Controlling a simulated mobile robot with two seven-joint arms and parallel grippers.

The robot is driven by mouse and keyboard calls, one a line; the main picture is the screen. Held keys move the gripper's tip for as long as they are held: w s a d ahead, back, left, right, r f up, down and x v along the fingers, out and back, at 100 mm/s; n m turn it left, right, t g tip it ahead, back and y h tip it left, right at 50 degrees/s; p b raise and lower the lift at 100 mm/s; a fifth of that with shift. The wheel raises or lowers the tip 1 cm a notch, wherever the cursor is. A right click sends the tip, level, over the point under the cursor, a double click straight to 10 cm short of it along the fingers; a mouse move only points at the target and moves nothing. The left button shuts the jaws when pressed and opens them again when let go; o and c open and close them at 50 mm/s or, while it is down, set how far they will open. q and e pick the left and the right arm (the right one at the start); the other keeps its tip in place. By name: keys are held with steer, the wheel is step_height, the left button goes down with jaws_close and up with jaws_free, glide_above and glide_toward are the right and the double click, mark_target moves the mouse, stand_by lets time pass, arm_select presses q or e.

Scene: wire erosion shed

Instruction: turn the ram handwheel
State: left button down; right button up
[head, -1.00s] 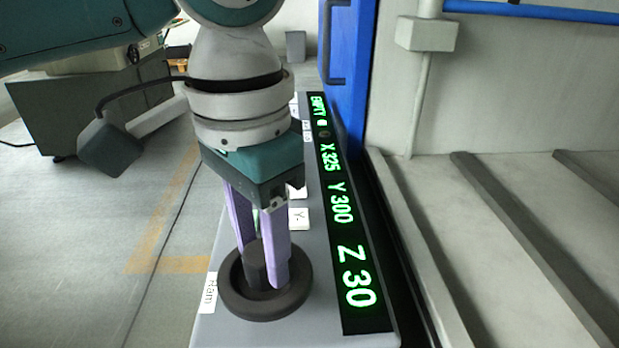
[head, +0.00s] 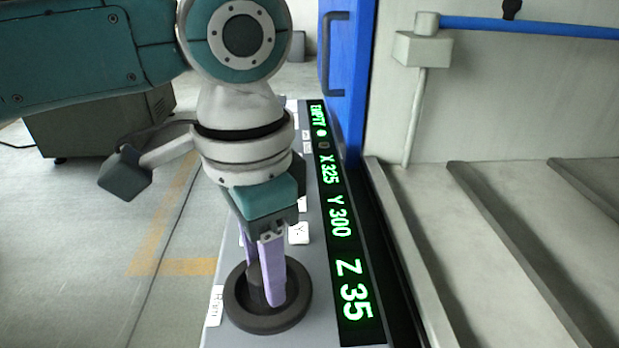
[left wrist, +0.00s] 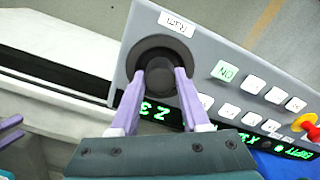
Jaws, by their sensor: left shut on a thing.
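The ram handwheel (head: 240,312) is a dark round wheel with a raised hub, lying flat on the near end of the grey panel beside the "Ram" label (head: 215,306). My left gripper (head: 265,293) points down and is shut on the hub, one purple finger on each side. The left wrist view also shows the handwheel (left wrist: 160,43) with the fingers (left wrist: 160,82) around its hub. The green display (head: 350,290) reads X 325, Y 300, Z 35. Purple fingers of my right gripper (left wrist: 10,130) show partly at the left edge of the left wrist view.
White buttons (left wrist: 251,84) and a red knob on a yellow base (left wrist: 311,128) share the panel. A blue door frame (head: 345,80) and a pale wall stand to the right. Open floor with yellow lines (head: 165,267) lies to the left.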

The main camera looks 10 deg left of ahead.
arm_select(q)
steer(key=m+p, duration=0.1)
steer(key=m, duration=0.1)
steer(key=m+p, duration=0.1)
steer(key=p, duration=0.1)
steer(key=shift+r+m, duration=0.2)
steer(key=shift+m, duration=0.2)
steer(key=shift+f+m+p, duration=0.1)
steer(key=shift+m+p, duration=0.45)
steer(key=shift+m, duration=0.55)
steer(key=shift+m+p, duration=0.4)
steer(key=shift+m, duration=0.8)
steer(key=shift+f, duration=0.1)
steer(key=shift+c, duration=1.9)
jaws_free()
step_height(320, 180, up, 10)
steer(key=p, duration=0.2)
